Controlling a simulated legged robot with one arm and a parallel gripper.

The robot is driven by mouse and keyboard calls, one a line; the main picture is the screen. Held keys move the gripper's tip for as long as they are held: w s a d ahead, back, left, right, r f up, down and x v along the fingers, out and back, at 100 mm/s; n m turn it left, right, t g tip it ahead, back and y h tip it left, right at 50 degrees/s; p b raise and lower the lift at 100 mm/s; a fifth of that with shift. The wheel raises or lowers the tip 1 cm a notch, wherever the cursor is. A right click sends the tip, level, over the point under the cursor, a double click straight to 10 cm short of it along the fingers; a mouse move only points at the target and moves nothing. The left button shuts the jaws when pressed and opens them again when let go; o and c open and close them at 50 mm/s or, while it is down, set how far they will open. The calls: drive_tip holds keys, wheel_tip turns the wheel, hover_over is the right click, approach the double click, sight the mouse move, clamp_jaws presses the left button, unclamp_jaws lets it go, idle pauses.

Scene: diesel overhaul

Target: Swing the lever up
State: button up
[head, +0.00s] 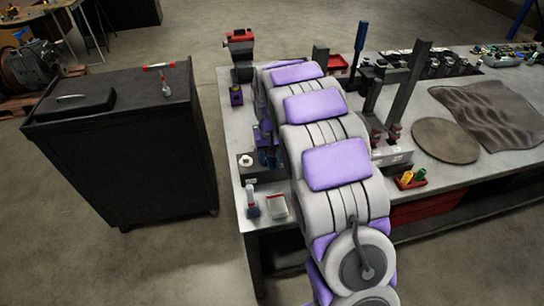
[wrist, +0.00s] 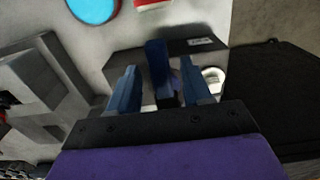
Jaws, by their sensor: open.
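In the wrist view a blue lever (wrist: 156,58) stands up from a dark box (wrist: 128,62) with a pale label and a round white dial. My gripper (wrist: 160,82) is open, with one blue finger on each side of the lever. A gap shows on both sides, and I cannot tell whether either finger touches it. In the head view the dark box (head: 245,174) with its white dial is on the bench's left edge. My arm hides most of the lever and gripper there.
A bottle (head: 252,203) and a red-topped clear container (head: 277,207) stand near the box. A dark cabinet (head: 125,150) is left, across a floor gap. A red-topped vise (head: 240,55) is at the back, and a press with a blue handle (head: 361,38) is right of my arm.

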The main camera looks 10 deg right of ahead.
drive_tip(key=shift+a, duration=0.45)
drive_tip(key=shift+c, duration=1.5)
drive_tip(key=shift+d, duration=0.5)
drive_tip(key=c, duration=0.3)
drive_tip(key=shift+d, duration=0.1)
drive_tip(key=shift+c, duration=0.8)
drive_tip(key=shift+a, duration=0.25)
clamp_jaws()
